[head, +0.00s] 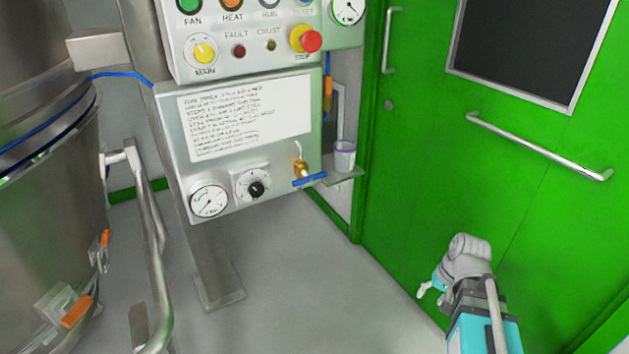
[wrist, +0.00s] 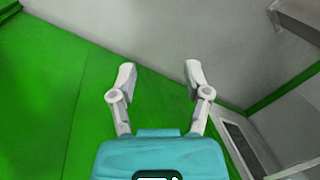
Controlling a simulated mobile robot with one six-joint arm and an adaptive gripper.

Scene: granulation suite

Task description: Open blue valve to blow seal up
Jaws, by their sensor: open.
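The blue valve handle (head: 309,180) is on a brass valve body (head: 300,167) at the lower right of the grey control panel (head: 230,188) in the head view. The handle lies nearly level, tilted slightly up to the right. My gripper (head: 428,288) is at the lower right of the head view, in front of the green door and well away from the valve. In the wrist view my gripper (wrist: 157,75) is open and empty, its two grey fingers apart. The valve does not show clearly in the wrist view.
A pressure gauge (head: 209,201) and a black knob (head: 257,188) sit left of the valve. A cup (head: 344,155) stands on a small shelf right of it. A green door (head: 480,140) with a bar handle (head: 540,146) fills the right. Steel vessel (head: 50,180) and pipes stand left. Floor between is clear.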

